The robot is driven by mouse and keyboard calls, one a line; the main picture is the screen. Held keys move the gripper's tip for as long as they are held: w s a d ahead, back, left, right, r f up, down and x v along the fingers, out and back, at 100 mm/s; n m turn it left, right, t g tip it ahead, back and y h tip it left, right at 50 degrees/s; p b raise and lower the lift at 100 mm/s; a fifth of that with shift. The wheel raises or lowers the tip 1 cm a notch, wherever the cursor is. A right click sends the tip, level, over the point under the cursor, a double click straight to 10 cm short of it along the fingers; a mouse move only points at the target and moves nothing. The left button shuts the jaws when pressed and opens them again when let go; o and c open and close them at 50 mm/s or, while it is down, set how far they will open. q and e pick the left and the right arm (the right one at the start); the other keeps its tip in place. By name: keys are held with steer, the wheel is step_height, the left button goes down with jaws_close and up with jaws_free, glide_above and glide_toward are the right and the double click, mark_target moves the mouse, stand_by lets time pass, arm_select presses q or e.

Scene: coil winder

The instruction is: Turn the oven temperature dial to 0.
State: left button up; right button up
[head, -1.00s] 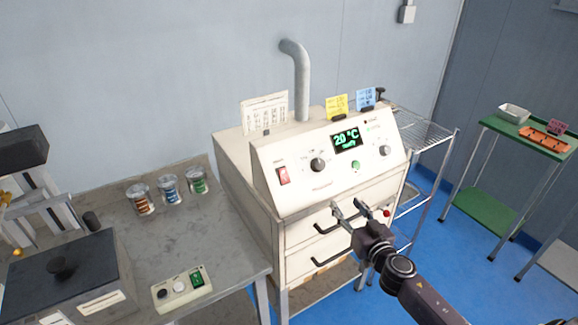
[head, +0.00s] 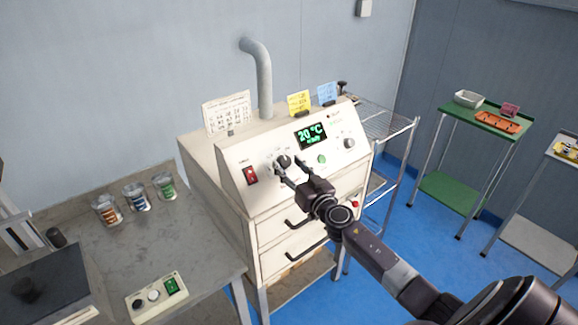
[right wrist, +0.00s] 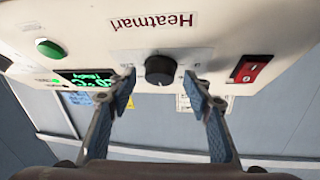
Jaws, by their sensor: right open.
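The cream oven (head: 225,182) has a sloped panel with a black dial (head: 283,161) left of its green display (head: 312,135), which reads 20 °C. My right gripper (head: 289,169) is open at this dial. In the right wrist view the dial (right wrist: 159,70) appears upside down, between the spread blue-padded fingertips (right wrist: 160,78), with gaps on both sides. I cannot tell whether the fingers reach around it. Its pointer setting is too small to read. My left gripper is not in view.
A red switch (head: 251,175) sits left of the dial; a green button (head: 322,159) and second dial (head: 349,143) are to the right. Drawer handles (head: 297,223) jut out below. A grey bench (head: 190,232) stands left, a wire rack (head: 385,119) right.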

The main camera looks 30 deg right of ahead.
steer(key=c, duration=1.1)
steer(key=shift+c, duration=0.2)
steer(key=shift+f, duration=0.1)
